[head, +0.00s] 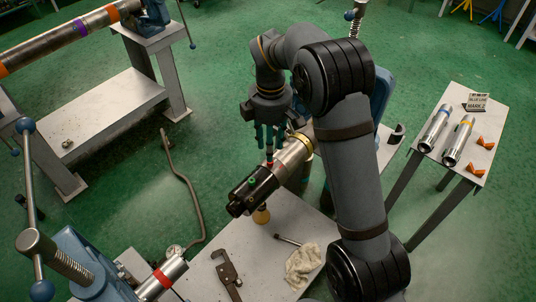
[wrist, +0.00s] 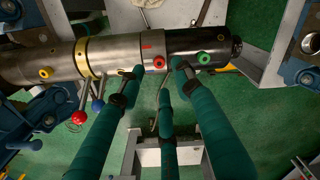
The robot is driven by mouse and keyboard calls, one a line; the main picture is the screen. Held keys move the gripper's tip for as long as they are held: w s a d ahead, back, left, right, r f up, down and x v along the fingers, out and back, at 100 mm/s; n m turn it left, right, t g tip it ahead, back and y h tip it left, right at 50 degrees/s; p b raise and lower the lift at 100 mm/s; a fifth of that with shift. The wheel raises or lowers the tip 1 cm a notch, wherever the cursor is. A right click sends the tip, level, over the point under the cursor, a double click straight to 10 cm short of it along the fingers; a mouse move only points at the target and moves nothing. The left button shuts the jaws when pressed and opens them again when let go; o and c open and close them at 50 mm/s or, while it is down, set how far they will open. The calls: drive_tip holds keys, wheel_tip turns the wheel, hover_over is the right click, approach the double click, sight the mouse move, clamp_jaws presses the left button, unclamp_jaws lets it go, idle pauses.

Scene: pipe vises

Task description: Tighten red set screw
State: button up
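The red set screw (wrist: 159,62) is a round red knob with a dark centre on a horizontal metal pipe assembly (wrist: 118,55). It also shows in the head view (head: 269,164), just below my fingertips. My gripper (wrist: 160,70) has three teal fingers reaching toward the pipe. The fingertips are spread apart, to the left, right and lower side of the red screw, with gaps around it. My gripper in the head view (head: 270,140) points down over the pipe. Whether any fingertip touches the pipe or the screw I cannot tell.
A green screw (wrist: 204,58) sits on the black pipe end to the right, a yellow screw (wrist: 46,72) to the left. Levers with a red ball (wrist: 78,118) and a blue ball (wrist: 97,105) hang below. A wrench (head: 228,274) and rag (head: 303,265) lie on the bench.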

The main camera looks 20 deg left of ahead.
drive_tip(key=shift+w+f, duration=0.1)
drive_tip(key=shift+f, duration=2.7)
drive_tip(key=c, duration=0.3)
clamp_jaws()
